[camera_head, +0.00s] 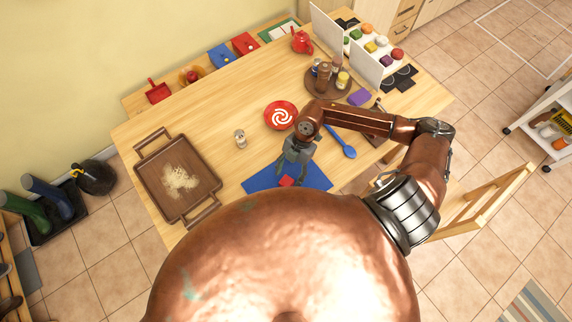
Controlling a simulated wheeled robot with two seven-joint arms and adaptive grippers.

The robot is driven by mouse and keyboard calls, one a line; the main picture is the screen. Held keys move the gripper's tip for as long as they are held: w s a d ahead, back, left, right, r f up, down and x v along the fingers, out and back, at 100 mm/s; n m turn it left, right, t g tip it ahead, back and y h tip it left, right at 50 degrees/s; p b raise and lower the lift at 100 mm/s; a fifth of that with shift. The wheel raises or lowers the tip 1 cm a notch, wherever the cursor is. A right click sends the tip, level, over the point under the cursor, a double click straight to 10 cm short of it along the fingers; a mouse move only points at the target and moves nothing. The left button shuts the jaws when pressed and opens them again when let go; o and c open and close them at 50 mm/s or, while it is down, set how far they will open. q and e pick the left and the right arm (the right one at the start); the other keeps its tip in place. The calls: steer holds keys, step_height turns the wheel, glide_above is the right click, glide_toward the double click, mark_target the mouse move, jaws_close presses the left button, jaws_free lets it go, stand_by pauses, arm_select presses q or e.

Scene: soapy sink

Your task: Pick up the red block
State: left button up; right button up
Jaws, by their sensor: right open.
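A small red block (286,181) lies on a blue mat (316,176) near the front edge of the wooden table. My right gripper (290,168) is open, pointing down just above and behind the red block. Its fingers are small in the picture, and I cannot tell whether they touch the block. My left gripper does not show.
A brown tray (152,166) with pale crumbs is at the left. A glass shaker (240,139), a red plate (281,107) and a blue spoon (347,149) lie around the arm. A wooden chair (487,203) stands at the right.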

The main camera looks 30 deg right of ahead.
mark_target(287, 180)
steer(key=x, duration=0.3)
steer(key=shift+f, duration=0.15)
steer(key=c, duration=0.6)
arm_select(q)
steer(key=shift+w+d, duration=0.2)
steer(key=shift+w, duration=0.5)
arm_select(e)
steer(key=c, duration=0.6)
